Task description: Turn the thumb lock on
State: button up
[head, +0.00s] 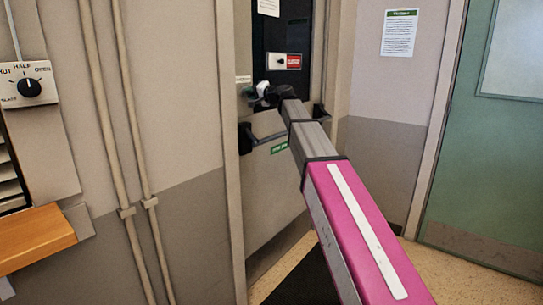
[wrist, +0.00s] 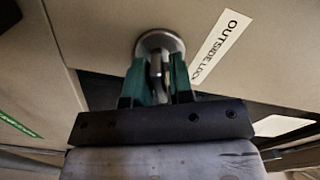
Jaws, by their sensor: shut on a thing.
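The thumb lock (wrist: 160,42) is a round metal plate with a small upright turn piece, set in a pale door face in the wrist view. My gripper (wrist: 157,80) has its two green fingers on either side of the turn piece and is shut on it. A white label reading "OUTSIDE LOCK" (wrist: 222,46) is just right of the lock. In the head view my gripper (head: 262,96) reaches the door (head: 272,185) above a dark lever handle (head: 246,138); the lock itself is mostly hidden there.
A red and white sign plate (head: 288,62) is above my gripper on the door's dark panel. A dial box (head: 29,87) and a wooden ledge (head: 36,238) are at the left. Vertical pipes (head: 104,130) run up the wall. A green door (head: 490,160) is at the right.

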jog(key=m, duration=0.6)
dwell(0.3)
jog(key=o, duration=0.6)
jog(key=shift+o, duration=0.2)
jog(key=shift+s+d, duration=0.1)
jog(key=shift+d, duration=0.05)
jog(key=v, duration=0.8)
jog(key=shift+s+d, duration=0.25)
jog(key=shift+d, duration=0.05)
